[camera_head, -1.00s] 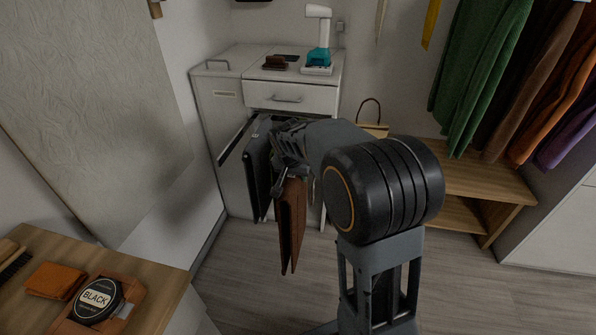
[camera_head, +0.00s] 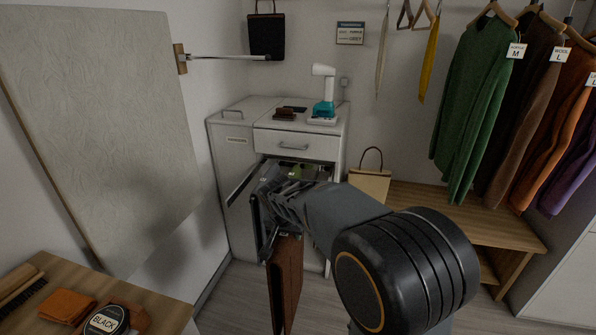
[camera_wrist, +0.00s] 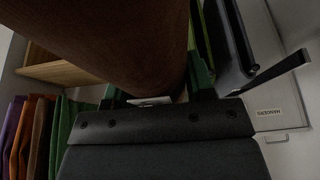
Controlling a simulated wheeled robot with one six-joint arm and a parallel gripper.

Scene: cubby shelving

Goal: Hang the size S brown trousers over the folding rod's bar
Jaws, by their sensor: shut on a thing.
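The brown trousers (camera_head: 285,285) hang folded and narrow below my gripper (camera_head: 283,212), in front of the cabinet. My gripper is shut on them; my wrist hides most of the grip in the head view. In the wrist view the brown cloth (camera_wrist: 115,35) fills the top, with a small pale label (camera_wrist: 150,100) near the jaws; its lettering is unreadable. The folding rod (camera_head: 228,57) sticks out from a wooden mount on the left wall, high up. Its thin bar is bare and well above my gripper.
A pull-out rack with dark and green trousers (camera_head: 258,225) is close beside my gripper. A steamer (camera_head: 323,95) and brown items stand on the cabinet (camera_head: 240,180). A black bag (camera_head: 266,37) hangs behind the bar. A bench (camera_head: 440,215) and hanging sweaters (camera_head: 480,110) are at right.

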